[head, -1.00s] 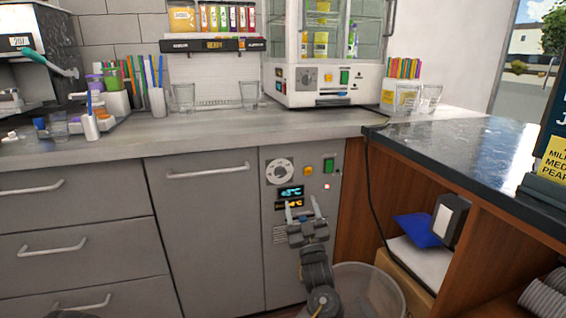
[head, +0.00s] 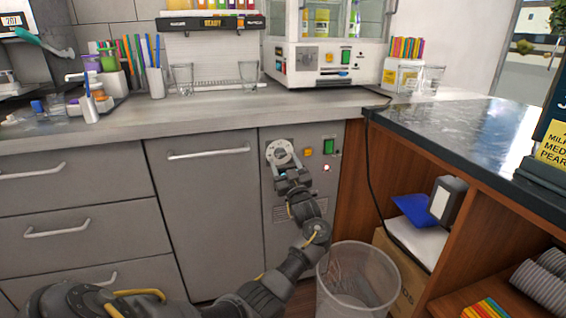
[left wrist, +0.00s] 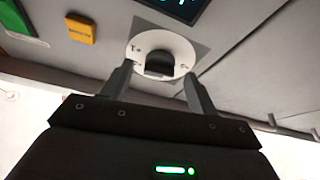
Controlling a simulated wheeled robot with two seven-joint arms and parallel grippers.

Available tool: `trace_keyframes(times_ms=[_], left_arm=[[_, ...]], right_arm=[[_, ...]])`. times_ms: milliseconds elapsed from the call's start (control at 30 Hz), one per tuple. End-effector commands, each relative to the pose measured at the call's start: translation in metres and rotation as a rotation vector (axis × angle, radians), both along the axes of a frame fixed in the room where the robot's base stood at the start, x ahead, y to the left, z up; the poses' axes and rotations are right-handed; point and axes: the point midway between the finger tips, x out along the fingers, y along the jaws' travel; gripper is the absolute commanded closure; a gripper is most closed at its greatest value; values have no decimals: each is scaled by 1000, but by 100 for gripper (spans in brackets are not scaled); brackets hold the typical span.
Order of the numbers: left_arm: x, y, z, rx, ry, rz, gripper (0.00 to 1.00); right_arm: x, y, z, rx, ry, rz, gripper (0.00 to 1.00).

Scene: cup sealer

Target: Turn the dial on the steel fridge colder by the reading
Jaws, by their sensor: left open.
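The steel fridge front (head: 333,205) is a narrow grey panel under the counter, right of a wide grey door. Its dial (head: 280,147) is a round white disc near the top left of the panel. In the left wrist view the dial (left wrist: 143,45) has a dark central knob (left wrist: 159,63). My left gripper (head: 281,164) is open in front of the dial. In the left wrist view its two fingers (left wrist: 158,76) stand either side of the knob's lower part; contact cannot be told. The readout (left wrist: 182,8) is cut off there, and my gripper hides it in the head view. My right gripper is not in view.
An orange button (head: 308,152) and a green switch (head: 328,147) sit right of the dial. A clear bin (head: 357,285) stands on the floor before the panel. A black cable (head: 372,190) hangs beside the wooden shelf unit (head: 450,255). The counter (head: 215,112) overhangs the panel.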

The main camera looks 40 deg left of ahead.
Motion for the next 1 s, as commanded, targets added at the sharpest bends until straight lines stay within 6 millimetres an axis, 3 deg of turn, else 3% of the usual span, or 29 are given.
trace_keyframes(times_ms=[200, 467, 800, 1000], left_arm=[[7, 11, 6, 0, -1, -1, 41], [7, 12, 6, -1, 0, -1, 41], [7, 12, 6, 0, -1, -1, 84], [7, 12, 6, 3, 5, -2, 86]], right_arm=[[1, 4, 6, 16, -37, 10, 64], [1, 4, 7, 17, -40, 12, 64], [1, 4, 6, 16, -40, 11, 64], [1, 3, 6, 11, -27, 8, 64]])
